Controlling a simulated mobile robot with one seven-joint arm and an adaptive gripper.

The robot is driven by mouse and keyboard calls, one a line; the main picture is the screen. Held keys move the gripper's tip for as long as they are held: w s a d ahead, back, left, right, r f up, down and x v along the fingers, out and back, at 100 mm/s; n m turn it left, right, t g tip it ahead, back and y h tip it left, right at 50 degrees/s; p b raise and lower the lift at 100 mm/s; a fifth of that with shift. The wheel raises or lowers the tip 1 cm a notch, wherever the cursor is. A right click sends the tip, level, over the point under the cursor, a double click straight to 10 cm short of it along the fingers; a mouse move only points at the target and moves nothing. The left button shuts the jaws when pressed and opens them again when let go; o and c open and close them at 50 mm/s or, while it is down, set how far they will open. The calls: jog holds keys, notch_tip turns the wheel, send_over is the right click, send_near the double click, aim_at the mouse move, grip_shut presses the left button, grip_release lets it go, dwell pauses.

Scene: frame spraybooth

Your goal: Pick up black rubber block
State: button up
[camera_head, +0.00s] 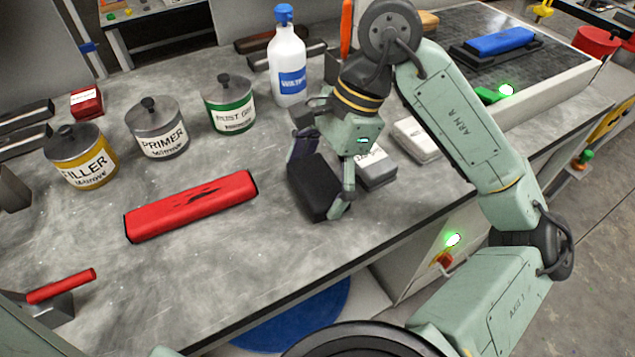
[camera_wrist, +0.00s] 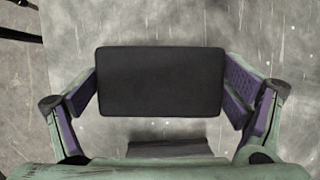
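The black rubber block (camera_head: 313,186) is a dark, rounded-edged slab at the front middle of the grey workbench in the head view. My gripper (camera_head: 324,172) points down over it, with one finger at each end of the block. In the wrist view the block (camera_wrist: 160,82) fills the space between the two purple finger pads of my gripper (camera_wrist: 160,88). Both pads meet its short sides with no clear gap. The block's underside is hidden, so I cannot tell whether it touches the bench.
White-grey blocks (camera_head: 374,167) lie just right of my gripper. A red block (camera_head: 191,206) lies to the left. Filler (camera_head: 84,163), primer (camera_head: 160,138) and green-labelled (camera_head: 230,110) cans and a white bottle (camera_head: 289,68) stand behind. The bench's front left is mostly clear.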

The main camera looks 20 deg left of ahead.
aim_at(309, 182)
jog(key=c, duration=0.7)
jog(key=shift+o, duration=0.2)
jog(key=shift+r, duration=0.15)
jog(key=shift+r+b, duration=0.35)
jog(key=shift+r, duration=0.15)
notch_tip(309, 182, up, 2)
jog(key=shift+r+b, duration=0.1)
jog(key=shift+b, duration=0.35)
jog(key=s+d+r+b, duration=0.1)
jog(key=s+d+b, duration=0.3)
jog(key=s+d, duration=0.7)
jog(key=shift+s+r, duration=0.25)
jog(key=o, duration=0.8)
jog(key=shift+c, duration=0.2)
jog(key=c, duration=0.5)
